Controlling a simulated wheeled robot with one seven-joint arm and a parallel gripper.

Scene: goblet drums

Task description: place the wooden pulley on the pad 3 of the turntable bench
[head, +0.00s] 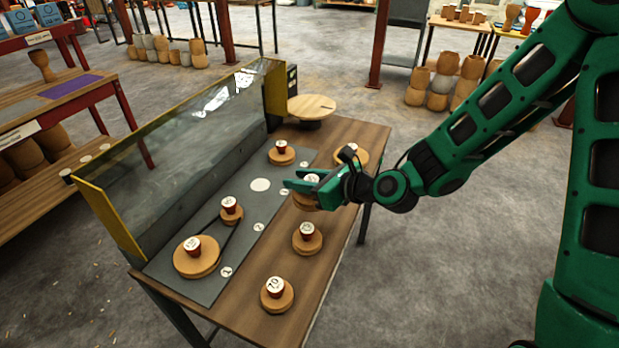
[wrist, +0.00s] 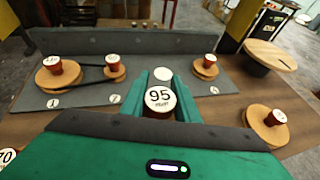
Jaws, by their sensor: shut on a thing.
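My gripper (head: 303,182) is shut on a wooden pulley (head: 306,203) with a red hub and white cap. The cap reads 95 in the wrist view (wrist: 160,98), between my two green fingers. The fingers hide part of this pulley, and I cannot tell whether it touches the bench. The turntable bench (head: 345,135) carries a grey plate (head: 207,284) with pulleys and small round number labels, too small to read surely. A bare white disc (head: 260,185) on the plate lies just beyond my fingertips, between the small belted pulley (head: 231,211) and the far pulley (head: 281,155).
A large pulley (head: 196,258) is belted to the small one. Loose pulleys stand along the near wooden strip: one (head: 307,240), one at the front (head: 277,296), and one (head: 360,156) behind my gripper. A clear screen (head: 190,140) edges the plate; a round wooden turntable (head: 311,106) stands at the end.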

